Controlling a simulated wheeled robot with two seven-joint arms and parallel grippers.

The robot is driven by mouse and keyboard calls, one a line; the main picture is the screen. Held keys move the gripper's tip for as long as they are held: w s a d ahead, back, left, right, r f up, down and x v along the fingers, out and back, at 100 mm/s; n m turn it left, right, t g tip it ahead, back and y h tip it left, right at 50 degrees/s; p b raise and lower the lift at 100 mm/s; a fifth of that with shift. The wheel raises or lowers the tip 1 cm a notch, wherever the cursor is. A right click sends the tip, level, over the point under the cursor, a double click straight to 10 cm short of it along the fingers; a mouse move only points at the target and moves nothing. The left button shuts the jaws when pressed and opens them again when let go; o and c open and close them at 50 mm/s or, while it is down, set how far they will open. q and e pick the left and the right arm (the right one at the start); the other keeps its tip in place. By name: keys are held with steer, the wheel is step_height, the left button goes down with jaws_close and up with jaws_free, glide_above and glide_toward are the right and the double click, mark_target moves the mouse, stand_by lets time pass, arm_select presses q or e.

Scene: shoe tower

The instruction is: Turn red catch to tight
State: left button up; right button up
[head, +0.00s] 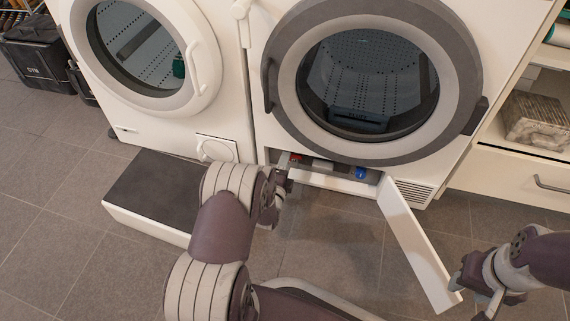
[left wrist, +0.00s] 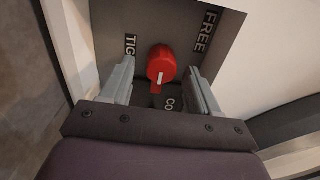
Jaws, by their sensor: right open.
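The red catch (left wrist: 161,62) is a round knob with a white line on its lower part, set in a grey recess. The label TIGHT (left wrist: 130,45), partly hidden, is to its left, and the label FREE (left wrist: 205,32) is up and to its right. In the head view the red catch (head: 296,157) shows as a small patch in the opening under the right machine. My left gripper (head: 283,181) is at that opening. In the left wrist view my left gripper (left wrist: 163,85) is open, one finger on each side of the knob with gaps. My right gripper (head: 487,304) is open and empty.
A white flap (head: 418,248) stands open, between the opening and my right gripper. A blue knob (head: 360,173) is in the same opening. A low dark-topped step (head: 150,196) stands on the left. A black label (left wrist: 170,103) lies below the red catch, partly hidden.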

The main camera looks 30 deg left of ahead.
arm_select(q)
steer(key=p+v, duration=0.6)
steer(key=v, duration=0.6)
steer(key=shift+s+d, duration=0.15)
steer(key=shift+s, duration=0.15)
